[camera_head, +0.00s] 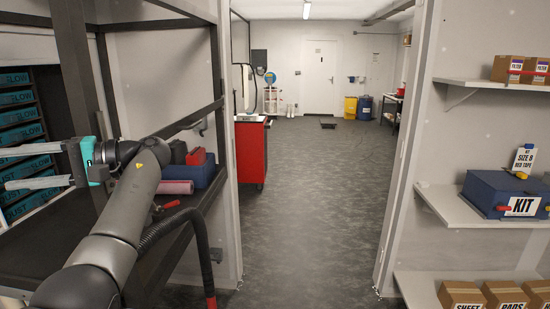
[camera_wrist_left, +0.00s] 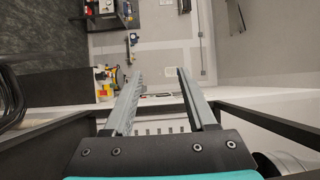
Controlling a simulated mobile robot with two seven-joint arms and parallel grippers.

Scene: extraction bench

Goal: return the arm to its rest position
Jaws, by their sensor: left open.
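My left arm comes in from the lower left in the head view. Its gripper (camera_head: 35,166) points left, level with the dark shelf rack, in front of the stacked teal-labelled boxes. The two pale fingers are apart with nothing between them. In the left wrist view the gripper (camera_wrist_left: 154,82) shows both long grey fingers spread and empty, with wall and floor visible past them. My right gripper is not in either view.
A dark rack (camera_head: 215,50) frames my arm closely. On it sit a blue box (camera_head: 196,172) and a pink roll (camera_head: 175,187). At right, a wall shelf (camera_head: 452,209) holds a blue KIT box (camera_head: 490,190). A red cabinet (camera_head: 250,155) stands beyond. The middle floor is clear.

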